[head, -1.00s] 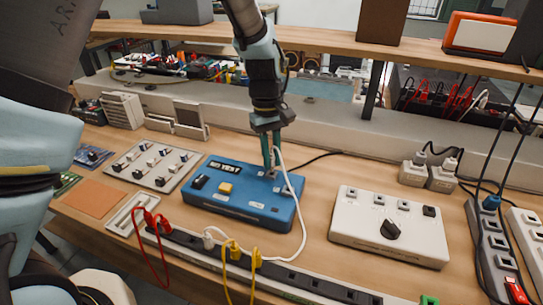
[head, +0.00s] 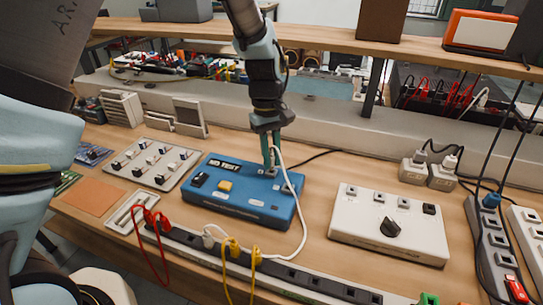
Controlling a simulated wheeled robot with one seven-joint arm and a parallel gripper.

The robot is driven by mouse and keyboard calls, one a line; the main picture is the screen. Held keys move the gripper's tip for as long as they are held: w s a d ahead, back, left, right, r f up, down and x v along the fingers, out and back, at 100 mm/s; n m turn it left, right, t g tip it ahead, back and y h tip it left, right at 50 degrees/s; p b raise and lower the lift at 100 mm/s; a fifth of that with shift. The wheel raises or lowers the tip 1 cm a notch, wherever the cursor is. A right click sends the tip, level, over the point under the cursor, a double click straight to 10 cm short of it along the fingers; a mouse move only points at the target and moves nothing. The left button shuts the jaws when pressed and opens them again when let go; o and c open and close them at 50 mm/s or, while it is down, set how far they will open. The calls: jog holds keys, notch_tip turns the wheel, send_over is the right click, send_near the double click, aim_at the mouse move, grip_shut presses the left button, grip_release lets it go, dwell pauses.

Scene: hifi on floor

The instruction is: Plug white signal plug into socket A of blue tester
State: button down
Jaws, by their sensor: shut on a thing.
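The blue tester (head: 240,203) lies on the bench with a label, a black part and a yellow button on its top. My gripper (head: 270,166) points down over the tester's back right part, where its sockets are. It is shut on the white signal plug (head: 273,172), which is mostly hidden between the fingers. The plug's white cable (head: 303,222) arcs over the tester's right side and down to the front power strip. The plug is at or very near the tester's top; I cannot tell whether it is in a socket or which one.
A white box with a black knob (head: 390,225) stands right of the tester. A grey switch panel (head: 153,163) lies to its left. A power strip (head: 290,272) with red, white and yellow plugs runs along the front. A shelf (head: 330,47) crosses behind.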

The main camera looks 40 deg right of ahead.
jog(key=shift+f, duration=0.7)
dwell(2.6)
jog(key=c, duration=0.7)
grip_release()
notch_tip(320, 180, up, 16)
jog(key=w+p, duration=0.1)
jog(key=p, duration=0.1)
jog(key=shift+w+d+f, duration=0.15)
jog(key=shift+w, duration=0.15)
dwell(0.3)
dwell(0.4)
